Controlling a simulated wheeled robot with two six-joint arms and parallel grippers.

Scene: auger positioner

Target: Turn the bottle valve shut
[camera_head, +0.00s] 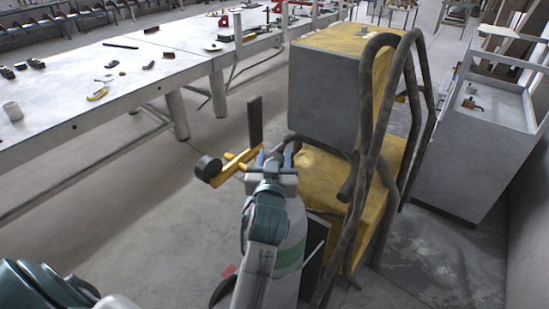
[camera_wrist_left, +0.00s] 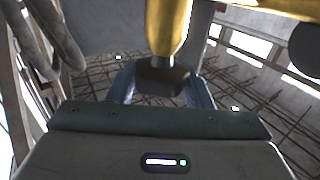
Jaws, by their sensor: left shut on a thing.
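The bottle (camera_head: 291,255) is a grey cylinder with a green band, standing upright at the yellow cart. Its brass-yellow valve fitting (camera_head: 236,165) sits at the top, with a round black end (camera_head: 208,168) pointing left. My left gripper (camera_head: 275,155) is at the bottle top, beside the fitting. In the left wrist view the gripper (camera_wrist_left: 161,88) has its blue fingers on both sides of a dark knob (camera_wrist_left: 160,76) below a yellow stem (camera_wrist_left: 168,30), and it is shut on that knob. My wrist hides part of the bottle top. My right gripper is not in view.
The yellow and grey cart (camera_head: 325,95) with bent dark tube handles (camera_head: 372,130) stands close on the right. A long workbench (camera_head: 130,60) with small tools runs along the left. A grey cabinet (camera_head: 475,150) stands at far right. Open floor (camera_head: 150,215) lies left of the bottle.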

